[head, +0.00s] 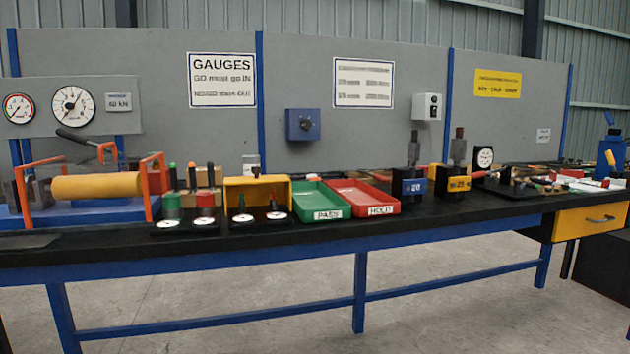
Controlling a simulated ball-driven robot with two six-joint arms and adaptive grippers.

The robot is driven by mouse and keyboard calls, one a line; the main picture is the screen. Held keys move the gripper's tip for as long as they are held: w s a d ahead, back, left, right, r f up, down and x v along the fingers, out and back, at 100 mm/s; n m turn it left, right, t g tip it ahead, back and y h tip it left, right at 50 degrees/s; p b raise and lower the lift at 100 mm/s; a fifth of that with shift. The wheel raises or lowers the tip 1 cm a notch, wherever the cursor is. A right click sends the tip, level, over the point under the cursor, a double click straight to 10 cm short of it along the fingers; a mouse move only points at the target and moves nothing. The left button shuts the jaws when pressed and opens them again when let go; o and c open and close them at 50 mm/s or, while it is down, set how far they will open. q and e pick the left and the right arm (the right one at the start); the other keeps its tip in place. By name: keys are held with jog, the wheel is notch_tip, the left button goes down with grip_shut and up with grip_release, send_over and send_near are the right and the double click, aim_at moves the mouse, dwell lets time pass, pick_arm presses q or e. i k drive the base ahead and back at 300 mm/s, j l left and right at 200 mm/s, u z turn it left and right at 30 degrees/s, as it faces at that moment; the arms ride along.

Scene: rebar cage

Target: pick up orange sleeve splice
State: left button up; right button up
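I cannot pick out an orange sleeve splice with certainty. Small parts, some orange-brown, lie on the right part of the workbench (330,228), too small to tell apart. A larger yellow-orange cylinder (97,187) lies level between orange frames (153,187) on a blue base at the left end. Neither of my grippers shows in the head view.
A green tray (308,194) and a red tray (374,192) sit mid-bench beside a yellow open box (258,187). Blue block (409,184) and yellow block (458,183) stand right of them. A yellow drawer (590,221) is at the right. Floor in front is clear.

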aim_at(345, 176)
jog(key=u, duration=1.35)
jog(key=z, duration=1.35)
jog(key=i+j+z, duration=0.15)
jog(key=j, duration=0.2)
jog(key=i+j+z, duration=0.1)
jog(key=i+j, duration=0.15)
jog(key=j, duration=0.15)
